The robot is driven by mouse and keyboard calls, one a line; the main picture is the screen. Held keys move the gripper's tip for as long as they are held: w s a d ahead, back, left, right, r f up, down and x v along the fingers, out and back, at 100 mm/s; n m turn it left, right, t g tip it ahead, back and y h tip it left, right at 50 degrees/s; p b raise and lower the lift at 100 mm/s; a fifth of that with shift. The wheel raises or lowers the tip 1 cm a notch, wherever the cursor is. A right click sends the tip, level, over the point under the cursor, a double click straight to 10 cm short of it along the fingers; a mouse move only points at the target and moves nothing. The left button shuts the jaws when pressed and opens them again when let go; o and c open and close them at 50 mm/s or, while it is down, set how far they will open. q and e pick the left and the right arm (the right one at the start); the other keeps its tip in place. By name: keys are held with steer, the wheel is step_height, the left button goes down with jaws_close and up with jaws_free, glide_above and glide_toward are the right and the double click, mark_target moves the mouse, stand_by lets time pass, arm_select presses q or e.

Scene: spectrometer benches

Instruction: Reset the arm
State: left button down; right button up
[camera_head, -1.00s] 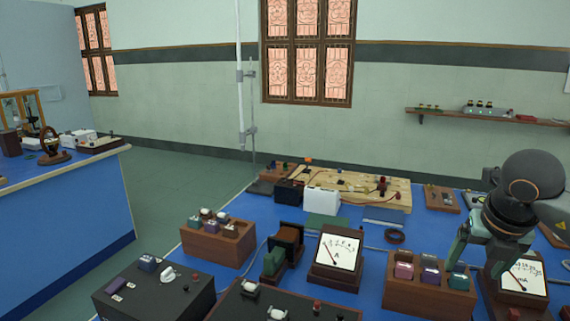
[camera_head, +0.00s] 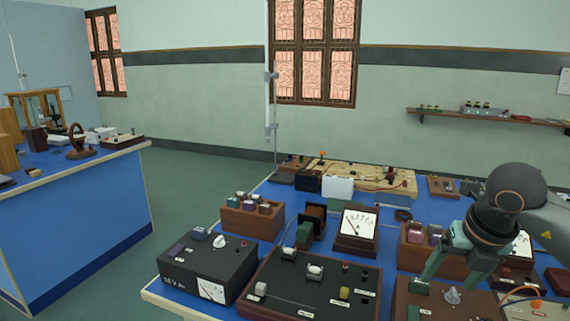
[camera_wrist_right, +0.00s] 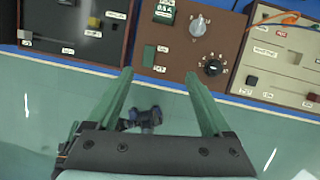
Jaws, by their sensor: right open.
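My right arm reaches in from the right side of the head view. Its gripper (camera_head: 456,270) has two green fingers spread apart, with nothing between them. In the right wrist view the same gripper (camera_wrist_right: 158,74) is open and points at the bench's front edge, beside a brown control box (camera_wrist_right: 185,45) with two knobs. Green floor shows between and below the fingers, so they seem to lie off the bench edge; their height above it is hard to tell. My left gripper is not in view.
The blue bench holds a black 12 V supply (camera_head: 207,268), a dark switch box (camera_head: 310,285), a meter (camera_head: 357,230), a wooden block of plugs (camera_head: 252,218) and a beige device (camera_wrist_right: 285,55) with an orange wire. Another blue bench (camera_head: 75,215) stands left. The floor between (camera_head: 190,190) is clear.

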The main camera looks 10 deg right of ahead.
steer(key=s+a+f+n+g+y+p, duration=0.1)
steer(key=a+f+n+y, duration=0.3)
steer(key=a, duration=0.6)
steer(key=s+a+f+g+y+p, duration=0.1)
steer(key=a+g+y, duration=0.1)
steer(key=a+y, duration=0.6)
steer(key=a+r+m+t+y+p, duration=0.3)
steer(key=a+r+m+t+y, duration=0.2)
steer(key=a+m+y, duration=0.4)
steer(key=w+d+f+m+t+h+p, duration=0.1)
steer(key=d+f+m+t+h, duration=0.35)
steer(key=f+m+h, duration=0.35)
steer(key=w+d+f+m+t+h+p, duration=0.1)
steer(key=d+f+m+t+h, duration=0.2)
steer(key=f+m+t+h, duration=0.5)
steer(key=s+d+f+m+g+h+p, duration=0.1)
steer(key=s+f+m+g+h, duration=0.1)
steer(key=s+f+m+g, duration=0.6)
steer(key=s+f+g, duration=0.1)
steer(key=s+f, duration=0.5)
steer(key=s, duration=0.1)
steer(key=shift+s+d+m+p, duration=0.25)
steer(key=shift+d+m+p, duration=0.05)
steer(key=shift+d+p, duration=0.1)
